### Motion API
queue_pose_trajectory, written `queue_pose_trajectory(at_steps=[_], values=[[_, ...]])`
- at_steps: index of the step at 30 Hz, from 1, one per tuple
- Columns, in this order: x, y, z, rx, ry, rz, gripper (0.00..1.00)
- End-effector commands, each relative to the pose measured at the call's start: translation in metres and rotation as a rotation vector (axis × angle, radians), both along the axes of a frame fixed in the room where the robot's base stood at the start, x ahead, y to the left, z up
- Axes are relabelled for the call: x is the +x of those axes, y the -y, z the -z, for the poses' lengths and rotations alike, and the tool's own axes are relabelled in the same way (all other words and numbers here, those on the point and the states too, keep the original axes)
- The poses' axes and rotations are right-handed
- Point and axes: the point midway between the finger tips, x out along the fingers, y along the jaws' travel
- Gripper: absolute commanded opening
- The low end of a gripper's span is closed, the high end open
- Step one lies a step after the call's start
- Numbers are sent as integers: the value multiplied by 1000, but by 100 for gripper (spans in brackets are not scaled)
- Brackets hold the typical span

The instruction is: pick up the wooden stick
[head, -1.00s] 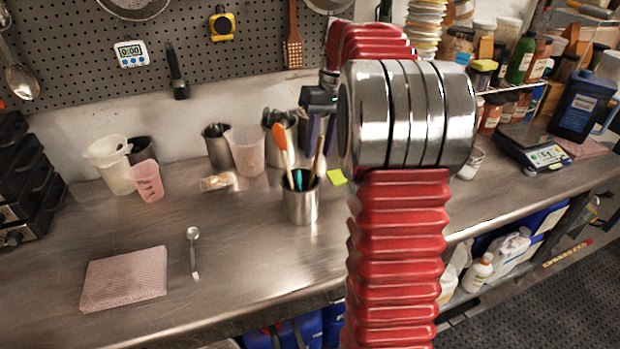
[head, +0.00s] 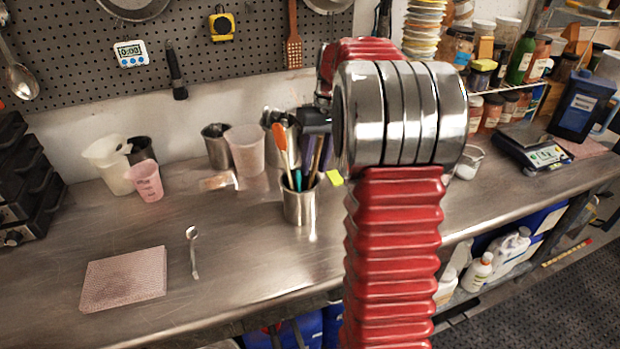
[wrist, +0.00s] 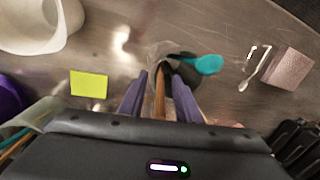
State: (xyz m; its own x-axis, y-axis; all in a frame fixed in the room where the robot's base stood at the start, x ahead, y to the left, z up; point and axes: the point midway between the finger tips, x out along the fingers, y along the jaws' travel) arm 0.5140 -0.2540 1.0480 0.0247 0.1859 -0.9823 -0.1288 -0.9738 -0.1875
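In the wrist view, the wooden stick (wrist: 160,95) stands between the two purple-blue fingers of my gripper (wrist: 160,98), with gaps visible on both sides. The gripper is open and reaches down over the cup. In the head view, my gripper (head: 319,150) is just above the cup's right side. The teal tool (wrist: 208,64) leans right of the fingers. The stick's lower end is hidden in the cup.
A yellow note (wrist: 88,84) lies left of the fingers in the wrist view. A clear beaker (head: 246,150) and other containers stand behind the cup. A spoon (head: 193,250) and pink cloth (head: 124,279) lie left on otherwise clear bench.

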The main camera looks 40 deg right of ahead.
Motion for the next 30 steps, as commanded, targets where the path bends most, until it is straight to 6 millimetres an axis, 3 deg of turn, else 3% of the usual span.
queue_pose_trajectory(at_steps=[2,15,30], values=[[0,0,0,0,0,0,30],[0,0,0,0,0,0,0],[0,0,-3,0,1,-1,0]])
